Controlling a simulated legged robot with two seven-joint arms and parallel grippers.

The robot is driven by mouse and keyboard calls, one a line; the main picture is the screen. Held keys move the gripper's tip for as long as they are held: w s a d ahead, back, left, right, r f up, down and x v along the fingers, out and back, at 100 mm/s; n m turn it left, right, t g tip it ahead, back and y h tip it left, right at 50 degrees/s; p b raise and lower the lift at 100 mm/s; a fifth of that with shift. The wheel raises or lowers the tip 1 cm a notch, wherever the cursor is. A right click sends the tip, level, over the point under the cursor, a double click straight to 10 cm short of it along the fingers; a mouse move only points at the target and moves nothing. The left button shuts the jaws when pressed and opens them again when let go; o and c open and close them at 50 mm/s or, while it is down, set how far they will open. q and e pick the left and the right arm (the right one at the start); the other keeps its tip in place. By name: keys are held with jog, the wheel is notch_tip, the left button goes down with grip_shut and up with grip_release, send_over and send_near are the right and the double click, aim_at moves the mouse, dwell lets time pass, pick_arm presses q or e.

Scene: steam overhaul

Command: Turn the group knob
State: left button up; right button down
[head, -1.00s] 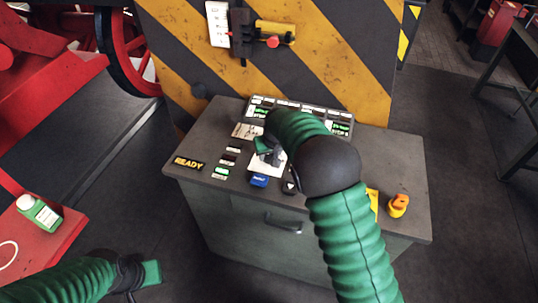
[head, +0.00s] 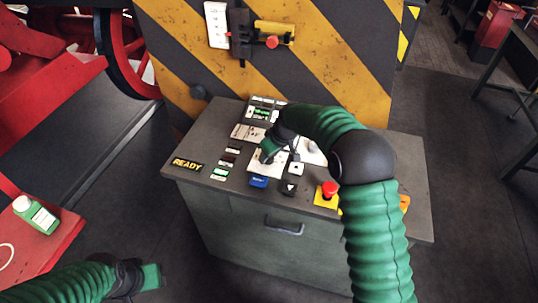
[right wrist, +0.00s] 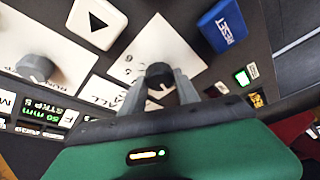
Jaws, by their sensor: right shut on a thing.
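A small dark round knob (right wrist: 158,75) stands on a white numbered plate (right wrist: 150,45) in the right wrist view. I take it for the group knob; its name is not readable. My right gripper (right wrist: 160,88) is shut on this knob, with one finger on each side. In the head view the right gripper (head: 268,154) is down at the white plate (head: 258,168), and its hand hides the knob. My left gripper (head: 150,276) hangs at the lower left, away from the console; its jaws are not clear.
The grey console (head: 200,190) carries a blue RESET button (head: 258,182), a triangle button (head: 289,187), a red mushroom button (head: 329,189) and a display (head: 262,112). A second, grey knob (right wrist: 35,68) is nearby.

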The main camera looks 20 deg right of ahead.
jog(key=c, duration=0.9)
grip_release()
jog(key=v, duration=1.6)
jog(key=shift+s+r, duration=0.25)
jog(key=shift+r, duration=0.05)
jog(key=s+f+m, duration=0.1)
jog(key=s+f, duration=0.4)
jog(key=s, duration=0.3)
jog(key=s+a+f+m+g+h, duration=0.1)
jog(key=s+f+m, duration=0.1)
jog(key=s+f, duration=0.3)
jog(key=s+a+f+m, duration=0.1)
jog(key=s+f, duration=0.4)
jog(key=s, duration=0.7)
jog(key=shift+s+f+m+h, duration=0.2)
jog(key=shift+f+m+h, duration=0.1)
jog(key=shift+h, duration=0.1)
